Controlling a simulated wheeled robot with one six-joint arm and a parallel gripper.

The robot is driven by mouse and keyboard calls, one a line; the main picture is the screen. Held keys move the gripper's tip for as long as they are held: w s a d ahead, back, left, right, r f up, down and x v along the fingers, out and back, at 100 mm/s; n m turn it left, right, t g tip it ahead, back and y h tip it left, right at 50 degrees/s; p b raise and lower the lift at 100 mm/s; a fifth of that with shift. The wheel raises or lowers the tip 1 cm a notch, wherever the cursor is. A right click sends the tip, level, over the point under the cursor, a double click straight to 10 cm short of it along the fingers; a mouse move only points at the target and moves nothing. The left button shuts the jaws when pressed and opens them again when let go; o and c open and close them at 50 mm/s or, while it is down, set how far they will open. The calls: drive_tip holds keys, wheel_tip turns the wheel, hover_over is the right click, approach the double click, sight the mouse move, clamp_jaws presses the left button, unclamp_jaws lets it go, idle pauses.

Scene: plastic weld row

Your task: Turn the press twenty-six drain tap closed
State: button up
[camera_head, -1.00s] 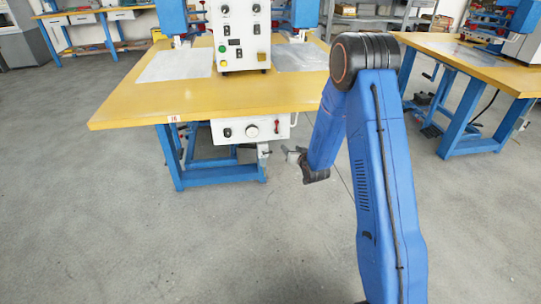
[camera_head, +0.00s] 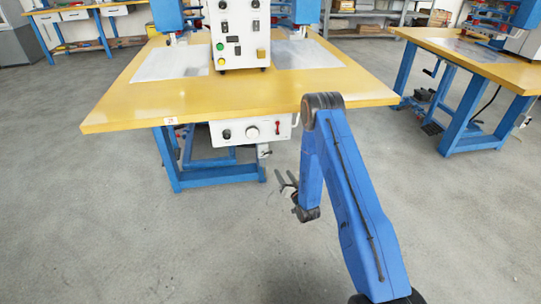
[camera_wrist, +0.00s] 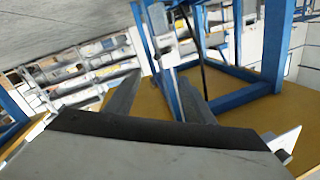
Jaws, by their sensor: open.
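The press table (camera_head: 130,112) carries a small label on its front edge, probably a number too small to read surely. A white control box (camera_head: 235,132) hangs under that edge. A small grey fitting, probably the drain tap (camera_head: 263,151), hangs below the box's right end; its handle position cannot be told. My gripper (camera_head: 284,181) is open and empty, a little below and right of the fitting and apart from it. In the wrist view my two fingers (camera_wrist: 160,80) are spread, with a pale upright piece (camera_wrist: 160,35) beyond them that I cannot identify.
Blue table legs (camera_head: 172,160) stand left of the fitting. A white press panel (camera_head: 238,35) stands on the yellow top. Another yellow table (camera_head: 480,65) stands at right. The grey floor (camera_head: 130,240) in front is clear.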

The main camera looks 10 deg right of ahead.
sight(270, 153)
drive_tip(key=x, duration=1.7)
drive_tip(key=shift+w, duration=0.1)
